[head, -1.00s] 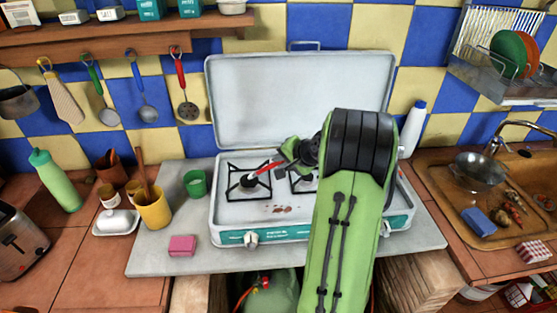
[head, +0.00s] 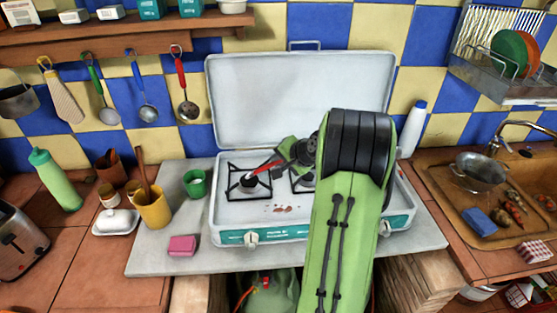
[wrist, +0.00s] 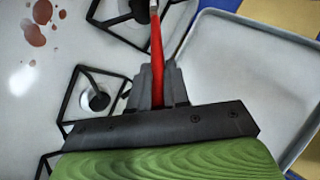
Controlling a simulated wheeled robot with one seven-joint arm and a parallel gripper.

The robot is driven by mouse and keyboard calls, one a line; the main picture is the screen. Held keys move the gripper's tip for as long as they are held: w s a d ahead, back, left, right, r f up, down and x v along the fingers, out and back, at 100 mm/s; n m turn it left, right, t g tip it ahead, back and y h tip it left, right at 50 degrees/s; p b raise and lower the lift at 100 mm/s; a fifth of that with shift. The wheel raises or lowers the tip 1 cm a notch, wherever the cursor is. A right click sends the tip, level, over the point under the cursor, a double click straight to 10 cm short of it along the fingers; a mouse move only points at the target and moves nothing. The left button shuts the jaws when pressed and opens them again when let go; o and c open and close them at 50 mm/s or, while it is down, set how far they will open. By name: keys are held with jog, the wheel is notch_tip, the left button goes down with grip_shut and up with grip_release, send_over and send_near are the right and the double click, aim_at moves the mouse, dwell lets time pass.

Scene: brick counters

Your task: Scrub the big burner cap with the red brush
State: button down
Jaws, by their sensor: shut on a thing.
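My gripper (wrist: 157,85) is shut on the red brush (wrist: 157,45), holding it by the handle. In the head view the red brush (head: 264,167) slants down and left from my gripper (head: 287,155) to the left burner (head: 249,182) of the camping stove. The brush's far end overlaps that burner's cap; bristle contact is too small to tell. In the wrist view the brush runs out of the top edge beside this burner. The right burner (head: 302,182) is partly hidden by my arm; its cap (wrist: 97,101) shows in the wrist view. Which cap is bigger is unclear.
The stove's raised lid (head: 300,95) stands behind the burners. Black pan supports surround both caps. Reddish-brown stains (head: 279,209) lie on the stove top. A pink sponge (head: 182,245), green cup (head: 195,183) and yellow pot (head: 154,208) stand left; a white bottle (head: 412,130) stands right.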

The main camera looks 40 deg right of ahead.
jog(key=shift+r+p, duration=2.15)
jog(key=shift+r, duration=0.45)
jog(key=shift+f, duration=0.1)
